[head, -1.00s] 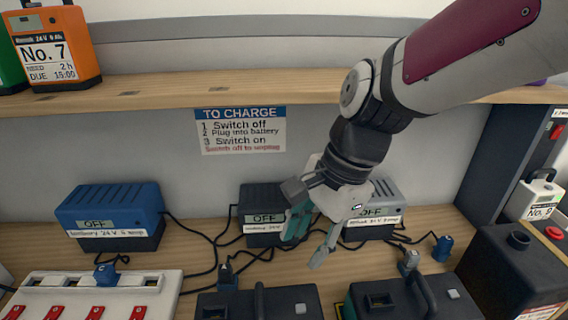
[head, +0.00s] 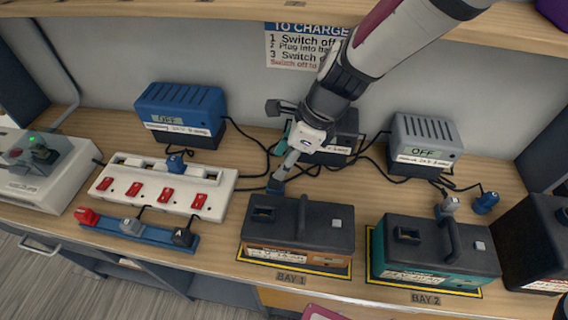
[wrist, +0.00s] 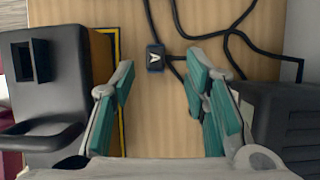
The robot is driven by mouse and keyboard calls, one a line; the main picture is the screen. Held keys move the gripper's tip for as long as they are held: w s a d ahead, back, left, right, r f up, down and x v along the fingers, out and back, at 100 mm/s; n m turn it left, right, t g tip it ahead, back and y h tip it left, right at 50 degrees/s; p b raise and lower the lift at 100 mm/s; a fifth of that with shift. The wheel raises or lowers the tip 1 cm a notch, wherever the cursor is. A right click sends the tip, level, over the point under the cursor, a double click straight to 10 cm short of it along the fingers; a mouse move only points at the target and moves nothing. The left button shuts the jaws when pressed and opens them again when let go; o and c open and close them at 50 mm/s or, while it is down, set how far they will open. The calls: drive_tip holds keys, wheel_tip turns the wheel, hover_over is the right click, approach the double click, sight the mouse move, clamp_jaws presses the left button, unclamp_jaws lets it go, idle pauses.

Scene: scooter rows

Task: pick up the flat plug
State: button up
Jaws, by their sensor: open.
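The flat plug appears to be the small dark plug (wrist: 155,58) with a white mark on its top, on the wooden bench with a black cable. In the head view it (head: 275,187) is just behind the Bay 1 battery, partly hidden by a finger. My gripper (wrist: 160,82) is open and empty, pointing down at the bench. In the wrist view the plug lies between the lines of the two fingertips, near their far ends, with no visible contact. In the head view my gripper (head: 284,160) is in front of the black charger.
The Bay 1 battery (head: 298,232) is close in front, also at left in the wrist view (wrist: 50,95). The black charger (head: 340,140) is behind. The Bay 2 battery (head: 435,245), grey charger (head: 425,140), blue charger (head: 180,112) and switch strip (head: 215,185) stand around. Loose cables cross the bench.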

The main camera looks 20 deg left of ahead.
sight(275, 182)
drive_tip(key=shift+s+b+x, duration=0.15)
drive_tip(key=shift+b+x, duration=0.05)
drive_tip(key=shift+x, duration=1.35)
drive_tip(key=shift+s+b+x, duration=0.15)
drive_tip(key=shift+b+x, duration=0.05)
drive_tip(key=shift+x, duration=1.4)
drive_tip(key=shift+d, duration=0.2)
clamp_jaws()
